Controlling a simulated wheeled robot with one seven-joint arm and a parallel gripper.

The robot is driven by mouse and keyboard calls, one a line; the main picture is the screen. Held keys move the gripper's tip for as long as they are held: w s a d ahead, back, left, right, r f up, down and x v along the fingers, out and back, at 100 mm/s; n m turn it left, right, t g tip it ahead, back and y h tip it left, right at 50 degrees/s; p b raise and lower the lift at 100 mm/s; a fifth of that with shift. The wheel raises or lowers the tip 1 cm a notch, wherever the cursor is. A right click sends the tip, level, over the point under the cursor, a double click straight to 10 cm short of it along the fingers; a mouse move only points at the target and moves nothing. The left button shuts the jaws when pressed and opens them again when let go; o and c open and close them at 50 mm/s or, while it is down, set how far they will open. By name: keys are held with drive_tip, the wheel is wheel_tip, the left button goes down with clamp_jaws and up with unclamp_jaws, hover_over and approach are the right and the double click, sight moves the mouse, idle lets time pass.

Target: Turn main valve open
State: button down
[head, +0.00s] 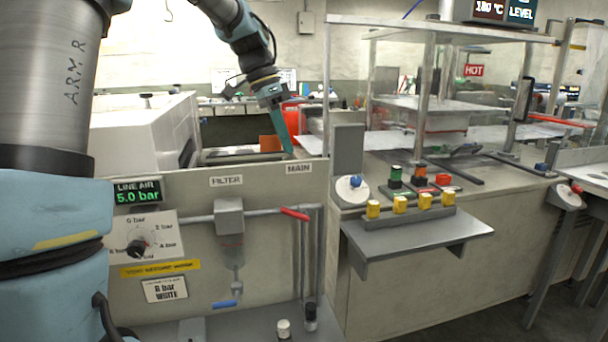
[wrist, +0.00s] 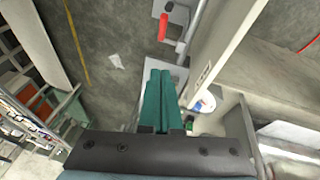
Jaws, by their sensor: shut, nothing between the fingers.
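The main valve has a red lever (head: 295,214) on a grey horizontal pipe, below the MAIN label (head: 299,168) on the beige panel. The lever lies nearly along the pipe, tilted slightly down to the right. It also shows at the top of the wrist view (wrist: 163,27), ahead of my fingertips. My gripper (head: 290,153) has teal fingers pointing down, just above the panel's top edge by the MAIN label. In the wrist view its fingers (wrist: 160,72) lie together, with nothing between them. The gripper appears apart from the lever.
The filter (head: 230,215) hangs left of the lever, with a blue handle (head: 224,303) below it. A pressure dial (head: 137,247) and a display (head: 138,192) reading 5.0 bar are at left. A grey post (head: 348,150) and a shelf with yellow buttons (head: 418,240) stand right.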

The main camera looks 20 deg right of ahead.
drive_tip(key=p, duration=0.2)
hover_over(292, 211)
drive_tip(key=w+d, duration=0.2)
wheel_tip(292, 211, down, 9)
drive_tip(key=f, duration=0.1)
drive_tip(key=a+f, duration=0.1)
drive_tip(key=s+f+p, duration=0.1)
drive_tip(key=shift+a+f, duration=0.25)
drive_tip(key=shift+f, duration=0.1)
